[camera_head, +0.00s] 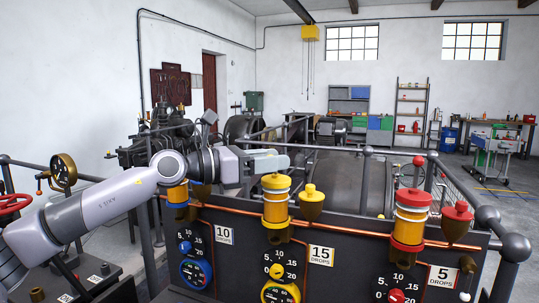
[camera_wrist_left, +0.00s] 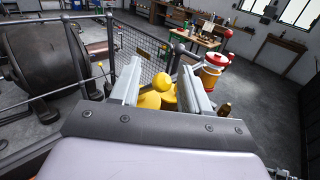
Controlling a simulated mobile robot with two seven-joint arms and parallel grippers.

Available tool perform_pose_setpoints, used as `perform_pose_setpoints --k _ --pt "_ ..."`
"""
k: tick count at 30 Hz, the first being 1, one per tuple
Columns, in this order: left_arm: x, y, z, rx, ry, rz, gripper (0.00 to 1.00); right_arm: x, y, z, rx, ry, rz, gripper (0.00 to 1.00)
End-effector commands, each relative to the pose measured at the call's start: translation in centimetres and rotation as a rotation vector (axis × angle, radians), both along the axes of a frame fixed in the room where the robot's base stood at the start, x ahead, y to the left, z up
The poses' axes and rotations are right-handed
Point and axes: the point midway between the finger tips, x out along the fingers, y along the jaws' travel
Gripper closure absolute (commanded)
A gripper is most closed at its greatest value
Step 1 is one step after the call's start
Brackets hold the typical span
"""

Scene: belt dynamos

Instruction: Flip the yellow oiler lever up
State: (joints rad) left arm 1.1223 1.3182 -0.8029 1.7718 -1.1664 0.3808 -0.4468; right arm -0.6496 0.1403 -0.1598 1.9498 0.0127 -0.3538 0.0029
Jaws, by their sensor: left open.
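The yellow oiler (camera_head: 276,205) stands on the dark panel, with a yellow cap and amber body, by the "15 drops" plate. A brass cup with a yellow lid (camera_head: 311,190) stands just right of it. My left gripper (camera_head: 282,160) reaches in from the left, open and empty, just above the oiler's cap. In the left wrist view a yellow ball (camera_wrist_left: 165,80) shows between the spread fingers, with rounded yellow tops (camera_wrist_left: 150,100) below it. I cannot tell whether the fingers touch anything. The lever's stem is not clear in either view. My right gripper is not in view.
A red-capped oiler (camera_head: 410,218) stands to the right, with a red ball (camera_head: 419,160) upright above it. A blue-ringed oiler (camera_head: 178,195) is partly behind my left arm. A copper pipe runs along the panel, and a grey rail (camera_head: 370,151) passes behind.

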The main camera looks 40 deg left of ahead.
Motion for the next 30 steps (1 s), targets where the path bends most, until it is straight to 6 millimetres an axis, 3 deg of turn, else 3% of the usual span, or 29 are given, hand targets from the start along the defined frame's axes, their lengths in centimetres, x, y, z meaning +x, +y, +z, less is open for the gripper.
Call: perform_pose_setpoints --k 5,10,20,30 --pt "0.0 0.0 0.0 -0.001 -0.001 0.000 0.54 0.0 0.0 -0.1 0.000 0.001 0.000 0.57" --pt "0.0 0.0 0.0 -0.001 0.000 0.000 1.00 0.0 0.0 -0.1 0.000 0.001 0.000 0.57" --pt "0.1 0.0 0.3 -0.009 0.028 -0.001 1.00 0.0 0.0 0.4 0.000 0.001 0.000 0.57" --pt "0.9 0.1 1.0 -0.059 0.227 -0.003 1.00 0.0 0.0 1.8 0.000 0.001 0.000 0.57"
